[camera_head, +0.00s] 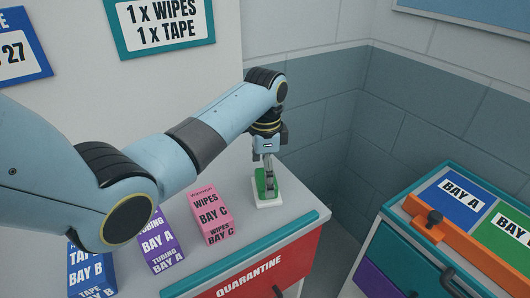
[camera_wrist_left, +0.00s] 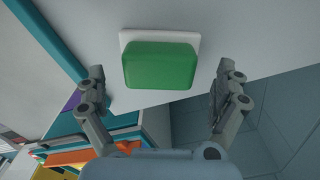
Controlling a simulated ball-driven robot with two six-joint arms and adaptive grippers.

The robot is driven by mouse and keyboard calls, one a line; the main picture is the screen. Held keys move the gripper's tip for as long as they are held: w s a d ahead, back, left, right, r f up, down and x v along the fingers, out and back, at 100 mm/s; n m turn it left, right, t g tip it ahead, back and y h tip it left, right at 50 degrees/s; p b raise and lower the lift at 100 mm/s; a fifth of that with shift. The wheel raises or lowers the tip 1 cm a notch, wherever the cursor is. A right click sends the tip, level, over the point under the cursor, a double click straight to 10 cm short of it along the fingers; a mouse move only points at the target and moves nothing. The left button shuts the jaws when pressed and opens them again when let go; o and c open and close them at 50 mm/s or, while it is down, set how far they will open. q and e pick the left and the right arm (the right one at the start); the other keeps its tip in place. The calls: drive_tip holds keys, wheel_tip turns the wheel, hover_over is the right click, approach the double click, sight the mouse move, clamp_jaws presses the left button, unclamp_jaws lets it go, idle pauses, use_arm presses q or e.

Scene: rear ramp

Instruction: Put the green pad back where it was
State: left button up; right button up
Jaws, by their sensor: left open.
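The green pad (camera_wrist_left: 160,65) sits on a white base (camera_wrist_left: 128,37) on the grey counter top. In the head view the pad (camera_head: 261,184) and its white base (camera_head: 268,203) are near the counter's right end, partly hidden behind my gripper. My left gripper (camera_head: 268,180) points down right over the pad. In the left wrist view my left gripper (camera_wrist_left: 160,85) is open, with one finger on each side of the pad and a gap to both. My right gripper is not in view.
A pink wipes box (camera_head: 211,214), a purple tubing box (camera_head: 161,243) and a blue tape box (camera_head: 90,270) stand left of the pad. The counter has a teal front edge and a red quarantine panel (camera_head: 262,275). A cart with an orange bar (camera_head: 460,243) stands at right.

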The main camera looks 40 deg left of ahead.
use_arm(q)
wheel_tip(320, 180, up, 9)
drive_tip(key=shift+r, duration=0.15)
idle(0.6)
